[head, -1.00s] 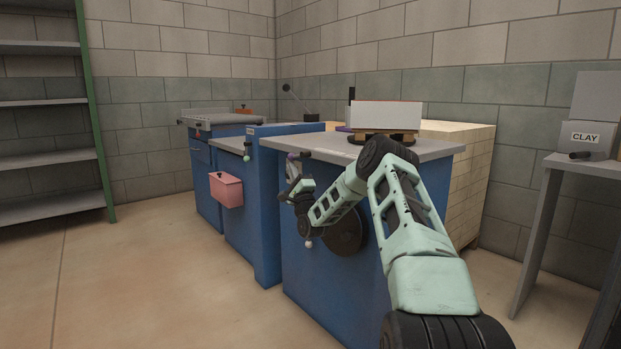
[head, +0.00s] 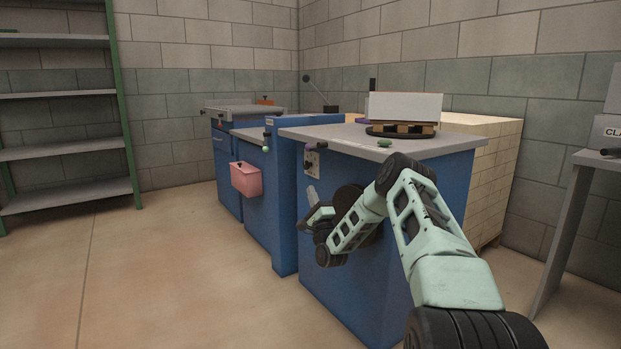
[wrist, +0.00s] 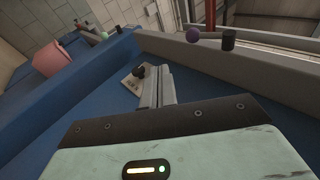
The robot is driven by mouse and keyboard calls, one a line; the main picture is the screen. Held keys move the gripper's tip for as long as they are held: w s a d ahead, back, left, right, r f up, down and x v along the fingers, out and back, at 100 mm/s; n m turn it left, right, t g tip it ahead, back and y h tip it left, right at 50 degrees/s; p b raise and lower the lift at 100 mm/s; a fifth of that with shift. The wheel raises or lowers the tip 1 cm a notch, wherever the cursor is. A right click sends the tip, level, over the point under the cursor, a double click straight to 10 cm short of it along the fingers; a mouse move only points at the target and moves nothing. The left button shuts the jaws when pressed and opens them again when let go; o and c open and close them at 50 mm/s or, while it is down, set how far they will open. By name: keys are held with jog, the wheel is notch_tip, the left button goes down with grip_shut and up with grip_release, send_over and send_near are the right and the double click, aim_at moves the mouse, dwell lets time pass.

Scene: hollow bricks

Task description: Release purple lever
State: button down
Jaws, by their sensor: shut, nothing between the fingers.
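A small pale plate with a black knob (wrist: 138,74) lies behind the fingertips.
A pink bin (head: 246,180) hangs on the bench to the left. Grey shelves (head: 65,150) stand at the left. The floor before the benches is clear.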

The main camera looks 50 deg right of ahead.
jog(key=shift+v, duration=1.15)
jog(key=shift+w+d+f, duration=0.1)
jog(key=shift+w+f, duration=0.05)
jog(key=shift+w, duration=0.05)
